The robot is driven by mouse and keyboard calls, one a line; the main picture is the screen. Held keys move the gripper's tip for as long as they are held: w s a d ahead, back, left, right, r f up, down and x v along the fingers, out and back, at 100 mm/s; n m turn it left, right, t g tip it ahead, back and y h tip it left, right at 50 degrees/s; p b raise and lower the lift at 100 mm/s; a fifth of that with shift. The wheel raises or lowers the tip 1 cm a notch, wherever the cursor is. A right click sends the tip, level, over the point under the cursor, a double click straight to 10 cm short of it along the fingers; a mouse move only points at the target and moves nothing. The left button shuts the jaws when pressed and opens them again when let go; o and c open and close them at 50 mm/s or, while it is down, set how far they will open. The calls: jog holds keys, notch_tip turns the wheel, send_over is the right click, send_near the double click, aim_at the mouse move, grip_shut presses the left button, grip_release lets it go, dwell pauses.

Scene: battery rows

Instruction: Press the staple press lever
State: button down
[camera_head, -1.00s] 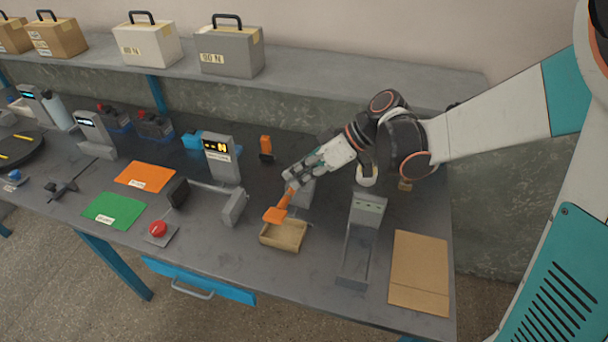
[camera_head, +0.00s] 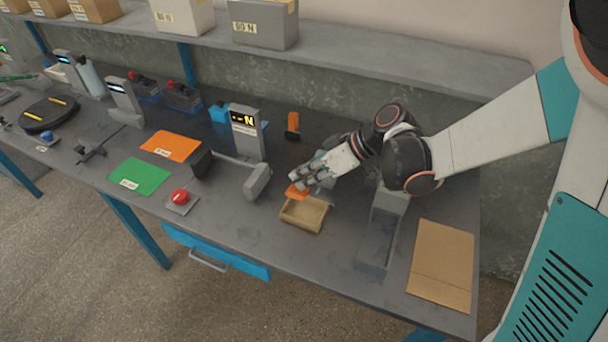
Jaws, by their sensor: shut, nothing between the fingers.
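The staple press stands right of the table's middle, with a grey body (camera_head: 326,182) partly hidden behind my gripper. Its orange lever (camera_head: 297,193) points toward the front, and its wide end shows just behind a small cardboard tray (camera_head: 303,214). My gripper (camera_head: 297,181) is shut and empty, tilted down over the lever. Its fingertips are at or just above the orange end and cover much of the lever. I cannot tell for certain whether they touch it.
A grey clamp-like device (camera_head: 257,182) stands to the left, with a red button (camera_head: 180,197) farther left. A grey channel-shaped stand (camera_head: 376,238) and a flat cardboard sheet (camera_head: 442,263) lie to the right. A display post (camera_head: 246,133) stands behind.

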jog(key=s+f+n+t+h+b, duration=0.1)
jog(key=s+f+t+b, duration=0.1)
jog(key=f+b, duration=0.4)
notch_tip(320, 180, down, 2)
jog(key=shift+s+a+f, duration=0.1)
jog(key=shift+s+a, duration=0.25)
jog(key=shift+s, duration=0.25)
